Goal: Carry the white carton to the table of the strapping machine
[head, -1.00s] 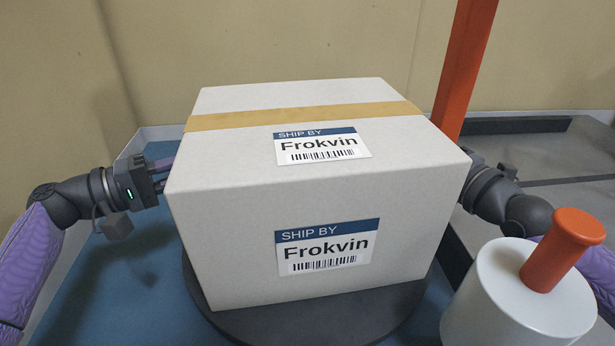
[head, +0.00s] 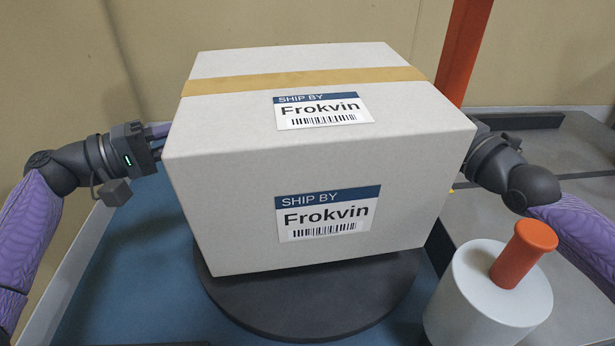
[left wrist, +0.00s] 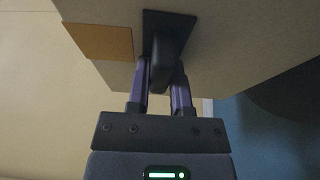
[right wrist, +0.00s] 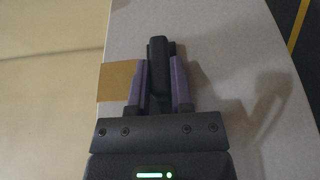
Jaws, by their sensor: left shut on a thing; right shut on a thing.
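The white carton (head: 230,210) with a tan tape strip and two Frokvin labels is between my two grippers, above a dark round turntable (head: 300,325). It looks slightly tilted, and its underside is hidden. My left gripper (head: 160,142) is at the carton's left side; in the left wrist view its fingers (left wrist: 160,85) are shut on a black handle (left wrist: 168,45) on that side. My right gripper is at the right side, its fingertips hidden behind the carton in the head view; in the right wrist view its fingers (right wrist: 158,80) are shut on a black handle (right wrist: 158,60).
A blue surface (head: 130,270) lies under the turntable. A white cylinder with an orange handle (head: 522,255) stands front right, close to my right arm. An orange post (head: 463,50) rises behind the carton's right side. A grey table (head: 575,160) with dark edging lies right, its visible top clear.

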